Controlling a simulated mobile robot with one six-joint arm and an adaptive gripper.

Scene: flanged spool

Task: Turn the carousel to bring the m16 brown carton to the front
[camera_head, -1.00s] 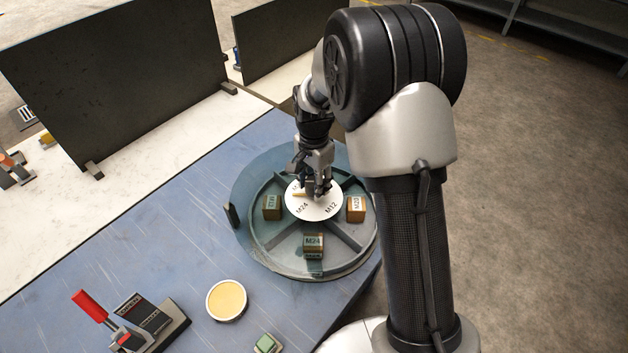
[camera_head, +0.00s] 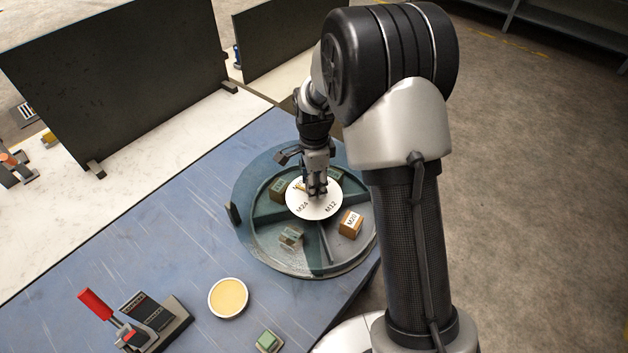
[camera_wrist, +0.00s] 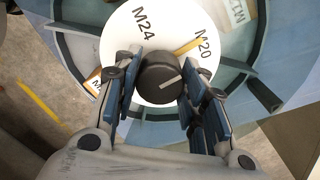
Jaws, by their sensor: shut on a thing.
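A brown carton labelled M20 (camera_head: 350,224) sits at the front right. The far side is partly hidden by my gripper.
A red-handled device (camera_head: 145,318), a round yellow-topped tin (camera_head: 228,298) and a small green-topped block (camera_head: 268,341) are on the bench at the front. Dark panels (camera_head: 115,85) stand behind. A small dark upright tab (camera_head: 232,213) is at the carousel's left edge.

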